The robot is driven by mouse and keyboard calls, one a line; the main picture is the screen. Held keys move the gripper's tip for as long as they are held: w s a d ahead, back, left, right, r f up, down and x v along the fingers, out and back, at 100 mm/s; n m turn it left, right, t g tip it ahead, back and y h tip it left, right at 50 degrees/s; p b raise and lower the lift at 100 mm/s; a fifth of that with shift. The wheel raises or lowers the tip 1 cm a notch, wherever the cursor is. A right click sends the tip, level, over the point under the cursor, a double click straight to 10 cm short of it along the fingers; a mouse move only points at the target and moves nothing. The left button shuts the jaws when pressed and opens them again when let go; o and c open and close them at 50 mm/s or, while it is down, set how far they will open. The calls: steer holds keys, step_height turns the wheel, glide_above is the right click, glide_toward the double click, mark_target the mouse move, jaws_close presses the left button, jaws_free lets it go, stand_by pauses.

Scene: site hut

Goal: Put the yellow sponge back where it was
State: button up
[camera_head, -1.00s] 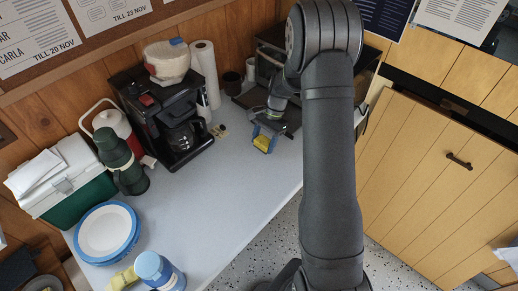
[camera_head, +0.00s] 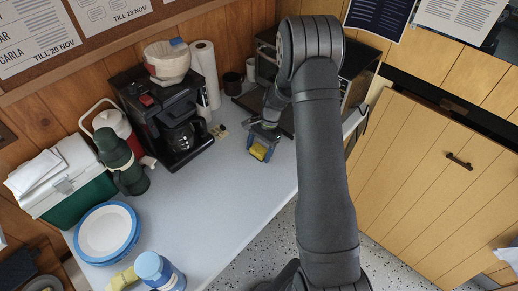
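The yellow sponge (camera_head: 259,152) is at the tip of my gripper (camera_head: 261,145), near the right edge of the counter and right of the coffee maker. The gripper points down, with its fingers at the sides of the sponge, and appears shut on it. The sponge is low over the counter (camera_head: 217,190); I cannot tell whether it touches the surface. My arm crosses the right middle of the view and hides part of what is behind it.
A black coffee maker (camera_head: 168,120) stands left of the gripper, with small items (camera_head: 219,131) beside it. A dark toaster oven (camera_head: 264,97) is behind. Plates (camera_head: 106,233), a green flask (camera_head: 121,161) and a blue-lidded jar (camera_head: 152,268) stand left. The middle counter is clear.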

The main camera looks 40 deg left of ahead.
mark_target(256, 151)
steer(key=shift+o, duration=0.4)
steer(key=v, duration=1.2)
steer(key=shift+r, duration=0.2)
steer(key=x, duration=1.2)
steer(key=shift+s+f, duration=0.1)
steer(key=shift+f, duration=0.25)
step_height(256, 151, up, 3)
steer(key=shift+f, duration=0.2)
steer(key=shift+r, duration=0.65)
